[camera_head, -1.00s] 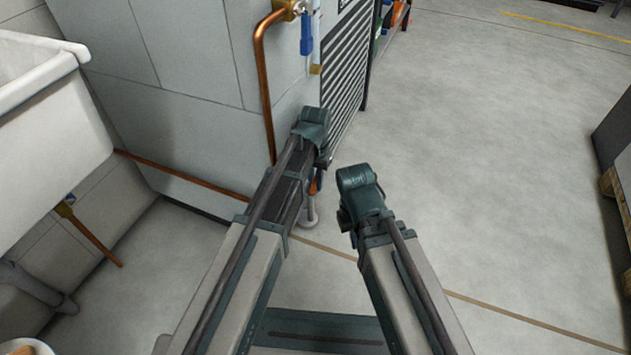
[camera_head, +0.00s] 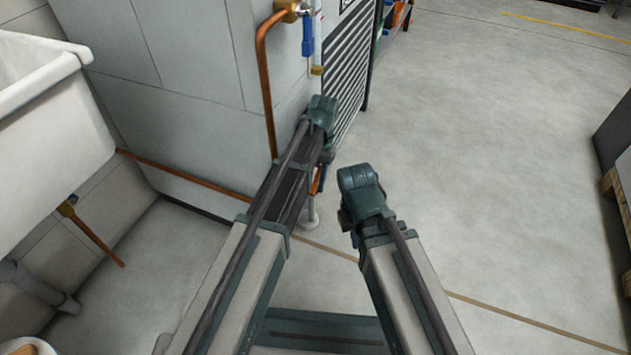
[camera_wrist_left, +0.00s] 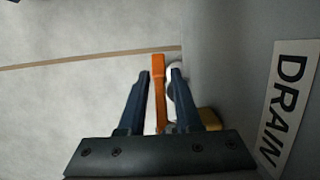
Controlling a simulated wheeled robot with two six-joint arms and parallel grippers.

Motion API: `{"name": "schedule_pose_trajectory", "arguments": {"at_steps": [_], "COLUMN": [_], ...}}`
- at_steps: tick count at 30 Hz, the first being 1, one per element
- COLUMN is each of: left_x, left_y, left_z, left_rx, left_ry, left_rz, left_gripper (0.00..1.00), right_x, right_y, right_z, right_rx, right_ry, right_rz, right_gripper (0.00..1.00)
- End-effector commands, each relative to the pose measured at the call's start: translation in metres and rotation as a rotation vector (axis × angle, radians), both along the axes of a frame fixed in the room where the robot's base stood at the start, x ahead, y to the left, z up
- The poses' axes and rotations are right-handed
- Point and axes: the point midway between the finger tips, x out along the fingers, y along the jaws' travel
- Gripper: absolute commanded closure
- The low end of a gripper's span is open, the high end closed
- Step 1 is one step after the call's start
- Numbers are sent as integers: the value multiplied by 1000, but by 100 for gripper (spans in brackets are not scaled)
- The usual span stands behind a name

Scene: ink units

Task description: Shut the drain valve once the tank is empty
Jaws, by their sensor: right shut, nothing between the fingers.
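The drain valve's orange lever (camera_wrist_left: 159,90) stands upright in the left wrist view, beside a panel with a DRAIN label (camera_wrist_left: 287,92). My left gripper (camera_wrist_left: 160,74) is open, with one finger on each side of the lever and gaps showing. A brass part (camera_wrist_left: 208,118) shows behind the right finger. In the head view my left arm hides most of the valve; only a bit of orange (camera_head: 316,180) shows. My right gripper (camera_head: 347,218) is shut and empty over the floor, mostly hidden by its wrist. No water level in a tank can be seen.
A brass valve with a blue handle (camera_head: 307,36) sits above on the grey unit (camera_head: 195,100), with a copper pipe (camera_head: 264,85) beside it. A white basin (camera_head: 50,140) stands at left. The floor (camera_head: 490,170) to the right is clear.

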Motion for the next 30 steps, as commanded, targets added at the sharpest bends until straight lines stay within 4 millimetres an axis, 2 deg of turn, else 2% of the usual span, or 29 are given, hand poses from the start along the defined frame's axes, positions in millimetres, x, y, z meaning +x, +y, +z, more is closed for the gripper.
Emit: {"name": "schedule_pose_trajectory", "arguments": {"at_steps": [11,14,21,23,30], "left_x": [0,0,-2,-25,-83], "left_y": [0,0,0,-1,-6], "left_z": [2,10,45,38,43], "left_rx": [0,0,0,0,0], "left_ry": [-1,-1,0,0,0], "left_rz": [0,0,0,-2,-2], "left_gripper": [55,55,55,55,55], "right_x": [0,0,0,0,0], "right_y": [0,0,0,0,0], "right_z": [2,10,45,38,43], "right_rx": [0,0,0,0,0], "right_ry": [0,0,0,0,0], "right_rz": [0,0,0,0,0], "right_gripper": [100,100,100,100,100]}}
